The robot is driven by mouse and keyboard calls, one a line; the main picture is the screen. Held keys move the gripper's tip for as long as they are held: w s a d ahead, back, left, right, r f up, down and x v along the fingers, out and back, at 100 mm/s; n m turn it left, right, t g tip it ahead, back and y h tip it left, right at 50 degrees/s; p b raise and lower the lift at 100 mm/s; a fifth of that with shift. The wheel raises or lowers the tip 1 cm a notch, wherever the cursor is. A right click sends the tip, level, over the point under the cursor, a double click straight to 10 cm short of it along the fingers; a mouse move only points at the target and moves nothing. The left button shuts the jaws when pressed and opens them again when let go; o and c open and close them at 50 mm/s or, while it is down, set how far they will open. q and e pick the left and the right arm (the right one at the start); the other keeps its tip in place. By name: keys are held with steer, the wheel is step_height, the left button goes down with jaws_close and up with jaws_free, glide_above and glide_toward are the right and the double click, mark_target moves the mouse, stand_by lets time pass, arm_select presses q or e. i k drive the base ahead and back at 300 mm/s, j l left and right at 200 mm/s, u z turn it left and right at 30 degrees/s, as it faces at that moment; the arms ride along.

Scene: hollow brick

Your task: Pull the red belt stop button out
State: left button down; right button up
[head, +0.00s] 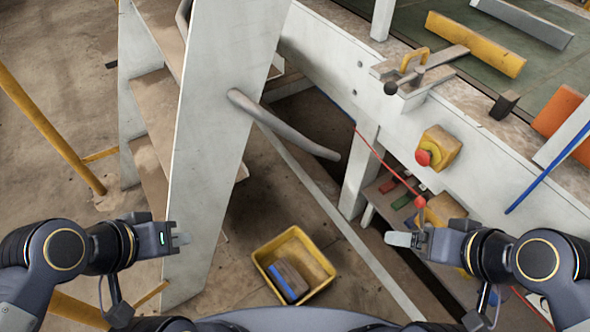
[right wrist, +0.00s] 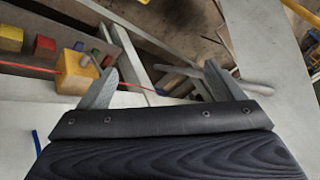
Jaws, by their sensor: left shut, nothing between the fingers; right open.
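The red stop button (head: 422,157) is a round red head on a yellow box (head: 441,145), fixed to the side of the white beam in the head view. How far out it sits cannot be told. My right gripper (head: 398,239) is below it, apart from it, open and empty. In the right wrist view its two fingers (right wrist: 160,82) are spread, with a yellow box (right wrist: 76,74) beyond the left finger. The red button is not clear in that view. My left gripper (head: 182,239) is shut and empty in front of the white stair side, far from the button.
A red cord (head: 385,163) runs down to a lower yellow box (head: 446,207), close above my right gripper. A grey handrail (head: 290,128) and white stair side (head: 218,120) stand left of the beam. A yellow bin (head: 268,257) holding a block sits on the floor.

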mark_target(422, 157)
steer(key=k+l, duration=0.1)
steer(key=k, duration=1.55)
